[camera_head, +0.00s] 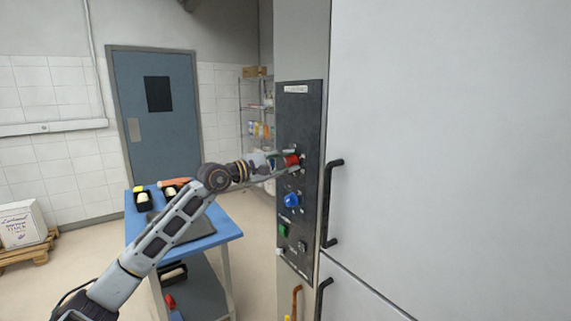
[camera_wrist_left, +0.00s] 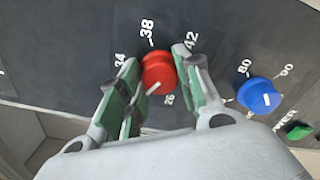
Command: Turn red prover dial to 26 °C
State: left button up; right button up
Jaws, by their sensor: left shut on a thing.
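The red dial (camera_head: 292,160) is on the dark control panel (camera_head: 288,118) of the tall cabinet. My left gripper (camera_head: 284,163) is shut on it, facing the panel. In the left wrist view the red dial (camera_wrist_left: 158,70) sits between the green-padded fingers of the left gripper (camera_wrist_left: 157,80). Its white pointer line slants down and left in the picture, between the printed 34 and 26. The 38 is above the dial and the 42 at its upper right. The fingers hide part of the scale. My right gripper is not in view.
A blue dial (camera_head: 291,200) is just below the red one, with a green switch (camera_head: 283,231) under it. A dark door handle (camera_head: 331,200) stands out right of the panel. A blue table (camera_head: 222,235) with small black containers is behind my left arm.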

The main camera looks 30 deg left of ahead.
pick_arm(q)
jog(key=shift+n+b, duration=0.3)
jog(key=shift+n, duration=0.3)
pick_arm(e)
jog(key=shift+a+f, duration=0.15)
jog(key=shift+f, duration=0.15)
pick_arm(q)
jog(key=shift+n+b, duration=0.45)
jog(key=shift+n, duration=0.65)
jog(key=n, duration=0.2)
jog(key=shift+n+b, duration=0.35)
jog(key=shift+n, duration=0.05)
jog(key=n, duration=0.3)
jog(key=shift+n+b, duration=0.35)
jog(key=shift+n, duration=0.95)
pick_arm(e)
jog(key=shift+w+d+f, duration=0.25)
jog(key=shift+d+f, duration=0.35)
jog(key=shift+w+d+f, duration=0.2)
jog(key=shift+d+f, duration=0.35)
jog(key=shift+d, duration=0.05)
pick_arm(q)
jog(key=o, duration=1)
jog(key=shift+w, duration=0.1)
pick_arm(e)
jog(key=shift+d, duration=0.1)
pick_arm(q)
jog(key=shift+o, duration=0.2)
jog(key=shift+s+a, duration=0.1)
jog(key=shift+s, duration=0.15)
